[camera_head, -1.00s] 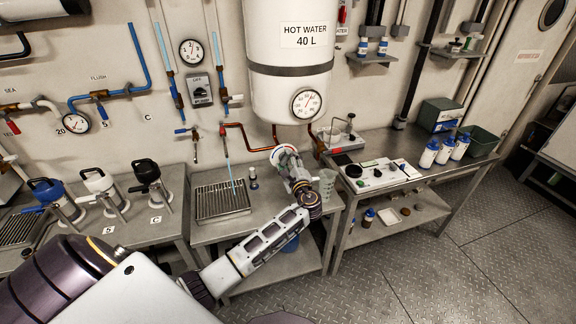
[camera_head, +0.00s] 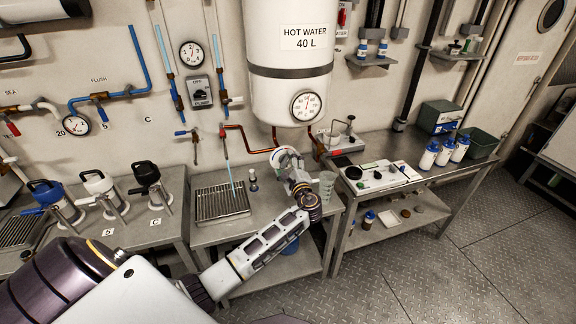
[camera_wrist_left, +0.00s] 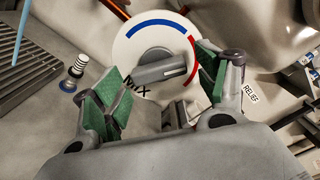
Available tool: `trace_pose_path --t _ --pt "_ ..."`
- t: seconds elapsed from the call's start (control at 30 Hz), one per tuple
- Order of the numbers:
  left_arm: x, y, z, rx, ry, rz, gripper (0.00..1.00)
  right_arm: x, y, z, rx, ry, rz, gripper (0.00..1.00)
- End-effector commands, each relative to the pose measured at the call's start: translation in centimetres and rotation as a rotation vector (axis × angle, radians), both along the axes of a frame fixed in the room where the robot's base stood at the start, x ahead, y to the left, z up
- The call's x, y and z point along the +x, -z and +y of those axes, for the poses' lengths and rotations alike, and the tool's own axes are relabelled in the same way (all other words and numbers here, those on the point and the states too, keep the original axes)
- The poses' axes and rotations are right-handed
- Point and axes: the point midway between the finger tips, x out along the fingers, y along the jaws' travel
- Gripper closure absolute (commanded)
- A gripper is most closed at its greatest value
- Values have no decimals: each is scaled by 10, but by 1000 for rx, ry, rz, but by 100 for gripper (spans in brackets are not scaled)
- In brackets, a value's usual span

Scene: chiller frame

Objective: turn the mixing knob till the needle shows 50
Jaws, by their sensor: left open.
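The mixing knob's white dial (camera_wrist_left: 128,48), with a blue and a red arc and the word MIX, shows in the left wrist view. Its grey bar handle (camera_wrist_left: 165,70) lies slightly tilted between the fingers of my left gripper (camera_wrist_left: 160,88). The green-padded fingers are spread, with gaps to the bar. In the head view my left gripper (camera_head: 287,163) is at the pipes under the hot water tank and partly hides the knob. The round gauge (camera_head: 306,106) on the tank has a thin needle pointing roughly upward; its exact reading is too small to tell. My right gripper is out of view.
The hot water tank (camera_head: 290,50) hangs just above my left gripper. Copper pipes (camera_head: 262,150) run close beside it. A drip grate (camera_head: 222,203) lies to the left, and a grey cup (camera_head: 327,183) stands to the right. A RELIEF label (camera_wrist_left: 250,93) is near the right finger.

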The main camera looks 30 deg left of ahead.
Motion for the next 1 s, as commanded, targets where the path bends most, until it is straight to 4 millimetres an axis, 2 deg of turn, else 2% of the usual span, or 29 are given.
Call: trace_pose_path --t 0.27,0.7,1.0 --pt "-12 1 -14 0 1 1 27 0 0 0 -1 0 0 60" --pt "-53 1 -62 -3 2 1 27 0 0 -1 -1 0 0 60" --pt "-74 1 -87 -1 1 3 27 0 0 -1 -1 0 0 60"
